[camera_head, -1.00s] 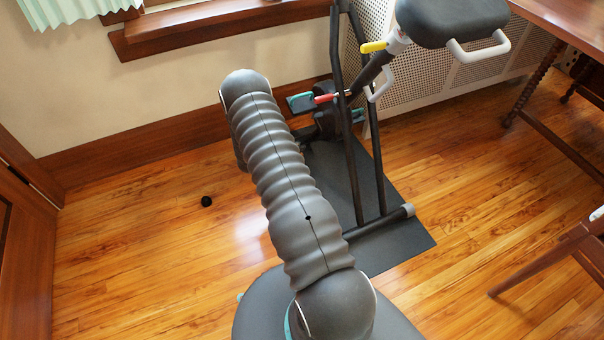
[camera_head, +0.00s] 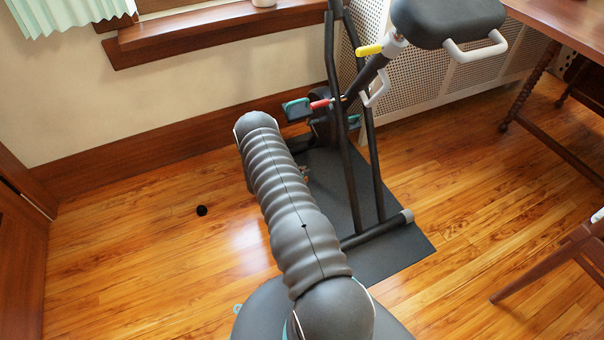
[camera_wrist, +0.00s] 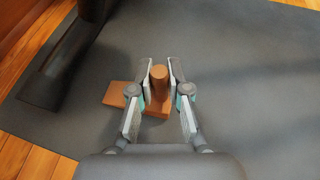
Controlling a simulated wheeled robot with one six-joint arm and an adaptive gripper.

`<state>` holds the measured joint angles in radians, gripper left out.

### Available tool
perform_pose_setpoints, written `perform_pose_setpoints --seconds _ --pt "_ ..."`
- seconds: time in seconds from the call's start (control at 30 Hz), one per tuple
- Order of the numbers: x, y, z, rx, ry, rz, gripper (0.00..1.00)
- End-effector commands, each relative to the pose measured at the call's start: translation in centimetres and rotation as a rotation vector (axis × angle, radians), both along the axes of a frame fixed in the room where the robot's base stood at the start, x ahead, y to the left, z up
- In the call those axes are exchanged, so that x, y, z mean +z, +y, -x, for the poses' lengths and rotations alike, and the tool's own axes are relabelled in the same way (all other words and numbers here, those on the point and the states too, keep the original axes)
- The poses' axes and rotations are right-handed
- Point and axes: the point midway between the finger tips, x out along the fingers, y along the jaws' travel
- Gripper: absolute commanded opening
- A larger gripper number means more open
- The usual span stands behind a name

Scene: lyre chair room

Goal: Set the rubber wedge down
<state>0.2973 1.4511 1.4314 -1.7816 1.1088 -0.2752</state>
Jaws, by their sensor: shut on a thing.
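In the wrist view my gripper (camera_wrist: 160,64) is shut on the brown rubber wedge (camera_wrist: 118,94). Its two fingers stand on either side of the wedge's round upright knob (camera_wrist: 161,74). The flat body of the wedge spreads below the fingers and out to the left. It is over the dark grey mat (camera_wrist: 235,85); I cannot tell whether it touches the mat. In the head view my arm hides most of the gripper, and the wedge cannot be made out.
An exercise bike (camera_head: 345,130) stands on the mat (camera_head: 400,246), and its dark foot (camera_wrist: 62,62) is left of the gripper. A small black object (camera_head: 202,210) lies on the wooden floor. A table (camera_head: 565,25) and chair (camera_head: 560,255) are at right. The mat right of the wedge is clear.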

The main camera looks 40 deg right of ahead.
Motion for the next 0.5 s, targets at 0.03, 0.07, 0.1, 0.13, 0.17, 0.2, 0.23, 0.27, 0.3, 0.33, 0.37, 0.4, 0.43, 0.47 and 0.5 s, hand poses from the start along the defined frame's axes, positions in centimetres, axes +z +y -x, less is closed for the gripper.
perform_pose_setpoints --seconds 0.03,0.07,0.1,0.13,0.17,0.2,0.23,0.27,0.3,0.33,0.37,0.4,0.43,0.47,0.5 --pt "-0.52 -0.01 -0.02 0.000 -0.001 0.001 0.00" --pt "-0.61 -0.02 -0.05 0.000 -0.001 0.001 0.00" --pt "-0.64 -0.02 -0.06 0.000 -0.002 0.001 0.00" --pt "-0.61 -0.03 -0.06 0.000 -0.002 0.001 0.00" --pt "-0.59 -0.03 -0.06 0.000 -0.002 0.001 0.00" --pt "-0.57 -0.02 -0.06 0.000 -0.002 0.001 0.00" --pt "-0.58 -0.02 -0.05 0.000 -0.001 0.001 0.00" --pt "-0.58 -0.02 -0.04 0.000 -0.001 0.001 0.00" --pt "-0.64 -0.02 -0.04 0.000 -0.001 0.001 0.00" --pt "-0.71 -0.02 -0.03 0.000 -0.001 0.001 0.00" --pt "-0.81 -0.02 -0.03 0.000 -0.001 0.001 0.00" --pt "-0.93 -0.02 -0.03 0.000 -0.001 0.001 0.00" --pt "-0.99 -0.02 -0.03 0.000 -0.001 0.001 0.00" --pt "-1.06 -0.02 -0.03 0.000 -0.001 0.001 0.00" --pt "-0.90 -0.02 -0.03 0.000 -0.001 0.000 0.26"
